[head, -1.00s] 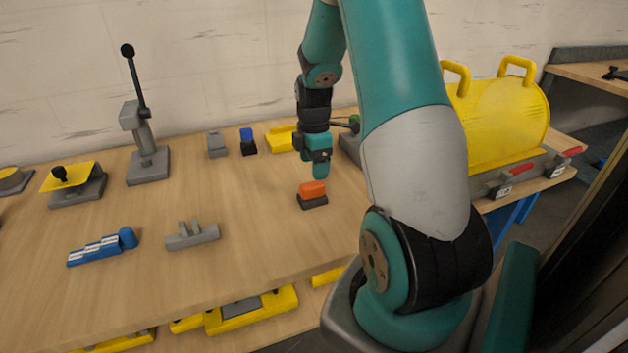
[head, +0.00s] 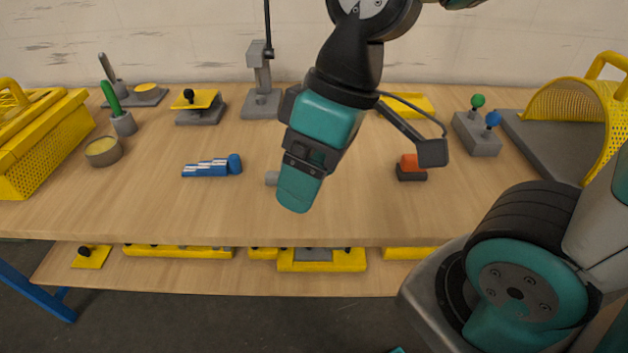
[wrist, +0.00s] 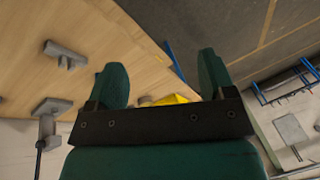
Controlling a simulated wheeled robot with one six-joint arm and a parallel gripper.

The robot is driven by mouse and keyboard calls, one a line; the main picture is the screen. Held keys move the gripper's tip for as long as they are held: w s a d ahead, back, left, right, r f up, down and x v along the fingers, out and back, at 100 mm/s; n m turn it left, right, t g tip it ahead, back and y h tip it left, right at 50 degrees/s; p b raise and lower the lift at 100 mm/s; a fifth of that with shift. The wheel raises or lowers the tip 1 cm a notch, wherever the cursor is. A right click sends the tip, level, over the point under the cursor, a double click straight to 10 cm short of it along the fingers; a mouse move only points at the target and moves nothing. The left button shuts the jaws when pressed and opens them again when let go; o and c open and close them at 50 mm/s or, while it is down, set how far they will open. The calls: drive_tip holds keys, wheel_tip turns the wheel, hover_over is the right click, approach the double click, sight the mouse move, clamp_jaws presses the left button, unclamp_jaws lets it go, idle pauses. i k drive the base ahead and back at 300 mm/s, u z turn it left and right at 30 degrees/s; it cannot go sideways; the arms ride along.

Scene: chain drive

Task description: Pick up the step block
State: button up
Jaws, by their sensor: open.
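The blue block is not clear in the wrist view.
A grey pronged block (wrist: 65,54) is mostly hidden behind my gripper in the head view. An orange-and-black block (head: 411,168) lies to the right. A grey lever press (head: 262,100) stands behind. A yellow mesh basket (head: 40,150) stands far left. The table's front is clear.

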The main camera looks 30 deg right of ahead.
sight(221, 167)
drive_tip(key=u, duration=0.3)
drive_tip(key=k, duration=0.5)
drive_tip(key=u, duration=1.35)
drive_tip(key=i, duration=1.55)
drive_tip(key=z, duration=1.05)
drive_tip(key=i, duration=0.6)
drive_tip(key=z, duration=0.6)
